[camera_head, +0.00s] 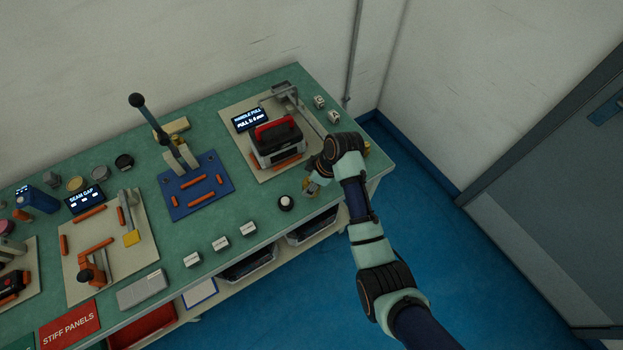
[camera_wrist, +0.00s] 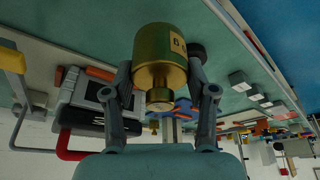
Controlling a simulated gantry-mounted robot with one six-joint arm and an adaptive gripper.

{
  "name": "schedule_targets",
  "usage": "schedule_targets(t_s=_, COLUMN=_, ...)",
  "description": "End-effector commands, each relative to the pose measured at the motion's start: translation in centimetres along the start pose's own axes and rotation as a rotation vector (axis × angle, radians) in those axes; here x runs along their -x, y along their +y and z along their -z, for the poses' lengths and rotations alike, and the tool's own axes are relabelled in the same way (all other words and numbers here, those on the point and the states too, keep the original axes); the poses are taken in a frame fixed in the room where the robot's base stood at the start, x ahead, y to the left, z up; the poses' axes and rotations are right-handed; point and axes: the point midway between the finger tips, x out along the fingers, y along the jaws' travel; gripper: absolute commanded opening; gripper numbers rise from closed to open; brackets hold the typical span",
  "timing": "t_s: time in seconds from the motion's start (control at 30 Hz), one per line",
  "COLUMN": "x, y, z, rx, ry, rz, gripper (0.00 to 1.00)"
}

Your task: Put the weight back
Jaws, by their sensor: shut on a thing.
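A brass cylindrical weight with a knob and a pale marked label is between my gripper's fingers in the wrist view (camera_wrist: 160,62). My gripper (camera_wrist: 163,92) is shut on its sides. In the head view my gripper (camera_head: 318,181) is over the front right part of the green bench, right of a small black round piece with a white top (camera_head: 286,202). The weight is small and partly covered by my gripper there. I cannot tell whether it touches the bench.
A handle-pull station with a red-handled case (camera_head: 277,140) stands behind my gripper. A blue lever press (camera_head: 195,185) is to the left. Three small white blocks (camera_head: 220,243) line the bench front. Yellow-brass items (camera_head: 367,148) sit near the right corner.

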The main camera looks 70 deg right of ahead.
Motion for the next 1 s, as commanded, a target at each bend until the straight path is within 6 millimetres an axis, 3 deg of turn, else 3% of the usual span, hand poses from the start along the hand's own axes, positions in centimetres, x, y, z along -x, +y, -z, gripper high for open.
schedule_targets(t_s=0.3, x=-3.8, y=0.0, z=-1.4, rx=0.001, ry=0.001, rz=-0.001, gripper=0.0)
schedule_targets(t_s=0.67, x=-4.0, y=0.1, z=-1.4, rx=0.001, ry=0.002, rz=-0.002, gripper=0.0)
schedule_targets(t_s=0.7, x=-4.2, y=0.0, z=-1.6, rx=0.0, ry=-0.001, rz=0.0, gripper=0.6)
schedule_targets(t_s=0.83, x=-4.2, y=0.0, z=-1.6, rx=0.0, ry=-0.001, rz=0.0, gripper=0.81)
schedule_targets(t_s=1.0, x=-4.2, y=0.0, z=-1.6, rx=0.0, ry=-0.001, rz=0.0, gripper=0.82)
